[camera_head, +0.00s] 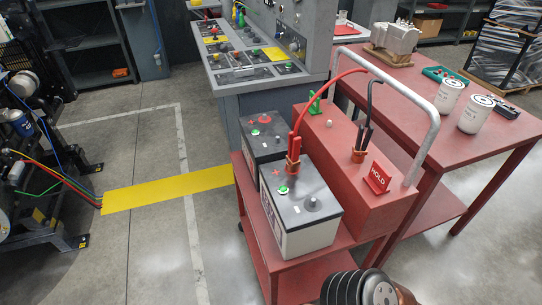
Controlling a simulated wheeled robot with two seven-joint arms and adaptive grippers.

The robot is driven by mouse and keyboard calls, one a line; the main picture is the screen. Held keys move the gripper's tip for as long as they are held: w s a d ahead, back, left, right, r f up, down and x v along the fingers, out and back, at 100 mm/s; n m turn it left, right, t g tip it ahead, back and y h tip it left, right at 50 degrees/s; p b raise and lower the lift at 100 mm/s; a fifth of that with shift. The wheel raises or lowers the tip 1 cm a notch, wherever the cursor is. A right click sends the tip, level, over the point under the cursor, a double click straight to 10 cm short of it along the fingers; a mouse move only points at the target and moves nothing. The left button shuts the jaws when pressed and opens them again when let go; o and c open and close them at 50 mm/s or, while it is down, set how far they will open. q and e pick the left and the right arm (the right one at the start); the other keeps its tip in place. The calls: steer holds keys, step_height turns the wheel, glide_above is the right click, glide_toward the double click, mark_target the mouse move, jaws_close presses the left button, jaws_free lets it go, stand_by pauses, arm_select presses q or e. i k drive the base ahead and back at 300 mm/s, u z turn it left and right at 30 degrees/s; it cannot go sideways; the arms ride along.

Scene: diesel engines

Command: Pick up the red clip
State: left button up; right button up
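The red clip (294,148) stands upright at the front left of the red trolley's box, just behind a grey-topped battery (300,195). Its jaws are in or behind a small orange-brown holder (292,167), and I cannot tell which. A red cable (318,97) arches up from it toward the trolley handle. A black clip (364,138) with a dark cable stands in a similar holder to the right. Neither of my grippers shows in the head view.
The red trolley (283,262) has a grey tube handle (428,130) and a red "HOLD" sign (378,178). A second battery (262,136) sits behind the first. A red table (410,90) stands right, a grey console (240,80) behind.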

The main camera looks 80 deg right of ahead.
mark_target(294, 143)
steer(key=i, duration=1.35)
steer(key=z, duration=1.7)
